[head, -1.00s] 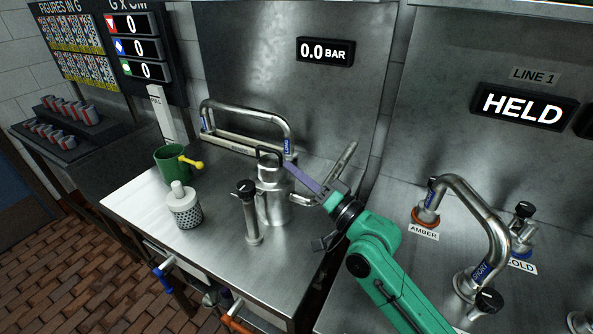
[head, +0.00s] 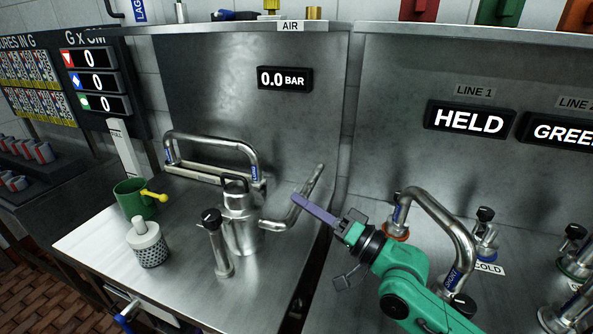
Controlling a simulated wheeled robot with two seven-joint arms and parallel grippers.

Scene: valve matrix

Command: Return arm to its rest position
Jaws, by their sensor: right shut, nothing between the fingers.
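My right arm is green and comes in from the lower right. Its gripper (head: 314,209) has slim purple fingers pressed together, pointing up and left, with nothing between them. The fingertips are in front of the bent metal pipe (head: 293,212) on the right side of the steel canister (head: 241,222). In the picture they are clear of the canister and its top handle. I cannot tell how far they are from the pipe. My left gripper is not in view.
A curved metal pipe (head: 463,239) rises close to my right arm, with valves (head: 486,236) beyond it. A black-knobbed post (head: 218,246), green mug (head: 132,199) and perforated white-lidded cylinder (head: 149,246) stand on the left steel bench (head: 185,290). The bench's front left is clear.

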